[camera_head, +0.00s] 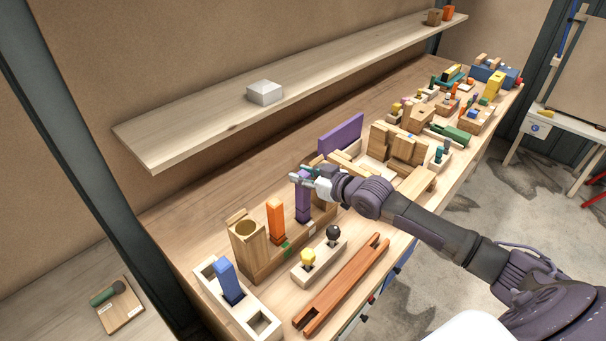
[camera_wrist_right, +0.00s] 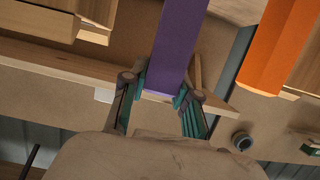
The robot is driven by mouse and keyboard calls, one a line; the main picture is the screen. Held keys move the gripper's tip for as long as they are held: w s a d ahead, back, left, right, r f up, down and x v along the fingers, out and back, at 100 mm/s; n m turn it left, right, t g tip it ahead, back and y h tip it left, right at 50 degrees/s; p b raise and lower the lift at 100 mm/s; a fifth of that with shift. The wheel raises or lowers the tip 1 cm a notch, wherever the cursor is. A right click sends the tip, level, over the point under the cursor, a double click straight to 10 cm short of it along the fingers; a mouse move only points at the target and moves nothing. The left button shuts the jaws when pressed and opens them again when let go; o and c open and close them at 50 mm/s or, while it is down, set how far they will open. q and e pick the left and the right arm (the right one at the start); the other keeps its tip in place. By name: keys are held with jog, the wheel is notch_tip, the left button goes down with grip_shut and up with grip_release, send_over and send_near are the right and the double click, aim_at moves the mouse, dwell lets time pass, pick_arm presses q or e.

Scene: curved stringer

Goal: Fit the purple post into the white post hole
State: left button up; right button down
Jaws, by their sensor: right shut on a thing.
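The purple post (camera_head: 303,208) is upright beside the orange post (camera_head: 276,222), over a wooden block stand. My right gripper (camera_head: 303,178) is shut on the post's upper part. In the right wrist view the purple post (camera_wrist_right: 180,45) runs between the two fingers of the gripper (camera_wrist_right: 160,98). I cannot tell whether the post's lower end sits in the stand. A white block (camera_head: 243,311) lies at the front left, left of the gripper. It has square openings at both ends, and a blue post (camera_head: 229,282) stands in its middle. My left gripper is not in view.
A wooden block with a round hole (camera_head: 247,244) stands between the white block and the orange post. A pale block with yellow and black pegs (camera_head: 320,262) and a reddish slotted bar (camera_head: 343,284) lie in front. Many toys crowd the right. A shelf (camera_head: 200,122) hangs behind.

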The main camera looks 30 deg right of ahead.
jog(key=shift+f+b, duration=0.7)
jog(key=shift+f, duration=0.5)
jog(key=c, duration=0.8)
grip_release()
jog(key=shift+s, duration=0.1)
jog(key=shift+v, duration=5.95)
